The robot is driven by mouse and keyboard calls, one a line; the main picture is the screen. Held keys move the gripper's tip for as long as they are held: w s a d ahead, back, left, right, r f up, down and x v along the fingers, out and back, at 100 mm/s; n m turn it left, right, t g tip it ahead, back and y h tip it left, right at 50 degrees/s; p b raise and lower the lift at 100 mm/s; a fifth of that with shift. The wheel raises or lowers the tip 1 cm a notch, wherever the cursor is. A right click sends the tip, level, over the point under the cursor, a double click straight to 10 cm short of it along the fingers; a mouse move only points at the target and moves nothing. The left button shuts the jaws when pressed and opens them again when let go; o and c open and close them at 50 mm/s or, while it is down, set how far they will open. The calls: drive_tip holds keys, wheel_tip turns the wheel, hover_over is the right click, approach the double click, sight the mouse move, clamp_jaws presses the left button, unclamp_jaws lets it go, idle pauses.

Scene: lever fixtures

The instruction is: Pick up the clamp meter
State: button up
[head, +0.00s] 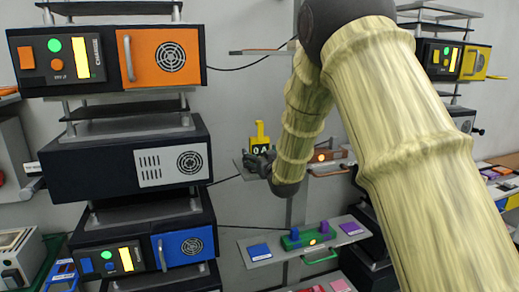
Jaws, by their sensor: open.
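The clamp meter (257,140) is a small yellow device with a dark display reading "0 A" and a yellow upright part on top. It stands near the middle of the head view, at a small grey shelf (240,167). My gripper (260,160) is dark and sits right at the meter, just below and in front of it in the picture. It covers the meter's lower part. The jaws are open, but the fingers are small and dark, and I cannot tell whether they touch the meter.
Stacked dark units with an orange door (165,57) and a blue door (184,247) stand at left. A lower shelf (262,253) holds green, blue and purple blocks. A brown box with a lit button (322,156) is right of my gripper. A yellow-door unit (474,63) stands at right.

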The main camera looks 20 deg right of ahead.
drive_tip(key=shift+c, duration=0.3)
drive_tip(key=c, duration=1)
drive_tip(key=shift+c, duration=1)
drive_tip(key=shift+r, duration=0.15)
